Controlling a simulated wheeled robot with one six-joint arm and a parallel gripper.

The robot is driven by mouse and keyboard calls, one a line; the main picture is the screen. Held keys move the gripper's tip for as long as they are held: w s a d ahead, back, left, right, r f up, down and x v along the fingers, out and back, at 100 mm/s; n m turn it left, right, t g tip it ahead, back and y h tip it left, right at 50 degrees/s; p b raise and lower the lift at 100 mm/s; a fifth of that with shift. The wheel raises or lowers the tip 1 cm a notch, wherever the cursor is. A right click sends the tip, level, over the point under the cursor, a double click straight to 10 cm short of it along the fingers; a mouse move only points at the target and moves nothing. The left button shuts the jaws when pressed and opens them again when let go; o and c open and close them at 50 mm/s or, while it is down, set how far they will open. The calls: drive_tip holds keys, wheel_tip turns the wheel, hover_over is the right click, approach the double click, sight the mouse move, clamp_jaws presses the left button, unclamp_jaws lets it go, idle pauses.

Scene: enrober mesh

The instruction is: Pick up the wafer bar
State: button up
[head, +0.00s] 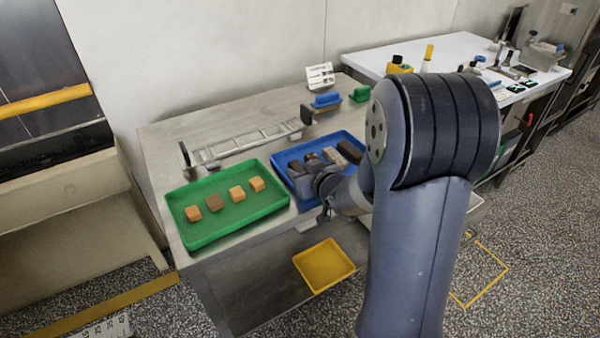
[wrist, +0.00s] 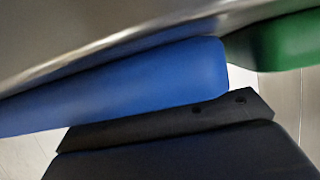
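Several bars lie in the blue tray (head: 283,158) in the head view. They include dark brown ones, such as one at its right (head: 349,152), and a paler, pinkish-tan one (head: 333,156). I cannot tell for sure which is the wafer bar. My gripper (head: 323,208) is at the front edge of the blue tray, low and partly hidden by my own wrist. Its fingers are too small and covered to show whether they are open or shut. The wrist view shows a blue tray-like side (wrist: 130,85) very close, and no bar.
A green tray (head: 232,225) with several tan and brown square pieces sits left of the blue tray on the steel table (head: 165,140). A metal ladder-like rack (head: 245,142) lies behind. A yellow tray (head: 325,266) is lower in front. A white table (head: 430,55) stands back right.

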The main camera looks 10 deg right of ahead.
drive_tip(key=c, duration=0.5)
drive_tip(key=shift+c, duration=0.2)
